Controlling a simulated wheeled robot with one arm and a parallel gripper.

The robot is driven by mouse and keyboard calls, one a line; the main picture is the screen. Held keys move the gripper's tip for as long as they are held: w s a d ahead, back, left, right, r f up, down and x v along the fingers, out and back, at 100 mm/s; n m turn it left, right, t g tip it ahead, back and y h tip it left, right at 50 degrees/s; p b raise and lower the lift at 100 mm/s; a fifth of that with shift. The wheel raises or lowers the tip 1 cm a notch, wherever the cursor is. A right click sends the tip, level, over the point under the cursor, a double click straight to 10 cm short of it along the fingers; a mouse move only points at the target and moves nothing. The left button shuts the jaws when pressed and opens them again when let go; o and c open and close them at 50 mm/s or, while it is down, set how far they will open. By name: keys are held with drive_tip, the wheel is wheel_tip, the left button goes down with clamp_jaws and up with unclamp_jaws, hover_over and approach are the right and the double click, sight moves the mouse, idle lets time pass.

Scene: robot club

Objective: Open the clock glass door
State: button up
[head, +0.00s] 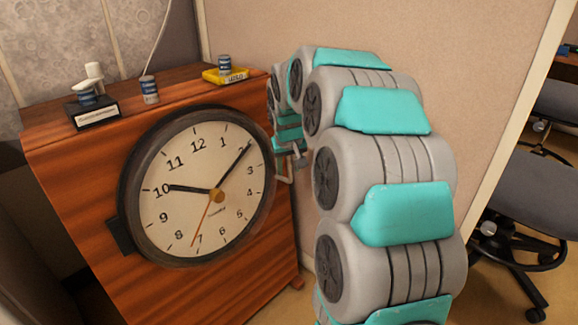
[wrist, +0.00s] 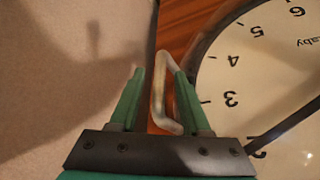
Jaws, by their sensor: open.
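The round clock (head: 205,195) has a dark rim and a cream face, set on the front of a wooden cabinet. Its glass door looks flush with the rim, so it appears closed. A pale metal loop handle (wrist: 163,92) stands out by the clock's right edge; it also shows in the head view (head: 286,177). My gripper (wrist: 159,72) is open, one green finger on each side of the handle. The handle lies between the fingers, nearer the right one; contact cannot be told. In the head view my gripper (head: 292,150) is partly hidden by my arm.
On the cabinet top (head: 185,88) stand small cans (head: 149,90), a yellow tray (head: 226,76) and a black-based trophy (head: 92,112). A beige partition (head: 470,60) rises close to the right of the cabinet. Office chairs (head: 530,185) stand beyond it.

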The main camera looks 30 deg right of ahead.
clamp_jaws()
idle(1.4)
